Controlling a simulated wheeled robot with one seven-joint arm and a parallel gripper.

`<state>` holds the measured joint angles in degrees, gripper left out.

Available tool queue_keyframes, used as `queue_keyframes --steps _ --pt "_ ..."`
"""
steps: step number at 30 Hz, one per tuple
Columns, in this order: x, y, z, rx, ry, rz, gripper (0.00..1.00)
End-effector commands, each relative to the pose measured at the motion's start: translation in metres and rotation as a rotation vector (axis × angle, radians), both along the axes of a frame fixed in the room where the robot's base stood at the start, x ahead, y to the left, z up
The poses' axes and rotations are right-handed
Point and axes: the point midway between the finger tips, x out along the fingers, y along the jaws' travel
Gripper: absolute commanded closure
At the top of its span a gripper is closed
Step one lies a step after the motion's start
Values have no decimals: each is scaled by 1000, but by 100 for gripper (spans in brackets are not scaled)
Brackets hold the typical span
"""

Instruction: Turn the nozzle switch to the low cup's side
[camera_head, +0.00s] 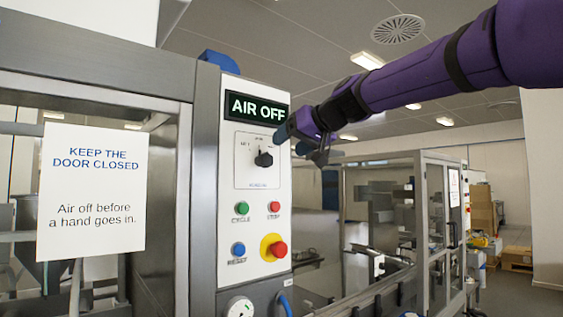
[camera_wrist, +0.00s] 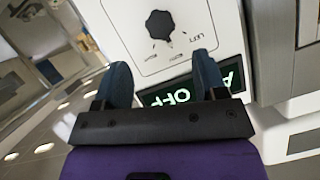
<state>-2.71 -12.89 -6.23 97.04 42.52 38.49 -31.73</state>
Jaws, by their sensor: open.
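The nozzle switch is a black rotary knob (camera_head: 264,159) on a white plate on the upper part of the control panel. It also shows in the wrist view (camera_wrist: 160,24), beyond my fingertips. Small position labels sit around it, too small to read for certain. My gripper (camera_head: 298,138) is open and empty, to the upper right of the knob in the head view and apart from it. In the wrist view its two blue fingers (camera_wrist: 163,78) stand wide apart, pointing toward the panel. The low cup is not in view.
A lit "AIR OFF" display (camera_head: 257,107) is above the knob. Below it are a green button (camera_head: 241,208), a red button (camera_head: 274,207), a blue button (camera_head: 238,249) and a red emergency stop (camera_head: 278,249) on yellow. A door sign (camera_head: 92,189) hangs at left.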

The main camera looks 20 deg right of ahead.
Motion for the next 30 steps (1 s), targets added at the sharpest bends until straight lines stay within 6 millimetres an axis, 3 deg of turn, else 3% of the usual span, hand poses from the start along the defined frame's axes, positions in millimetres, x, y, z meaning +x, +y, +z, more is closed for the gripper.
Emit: queue_keyframes --steps 15,29,30 --pt "70 31 -32 -2 4 0 35" --pt "80 36 -36 -1 2 0 35" --pt "80 36 -36 -1 2 0 39"
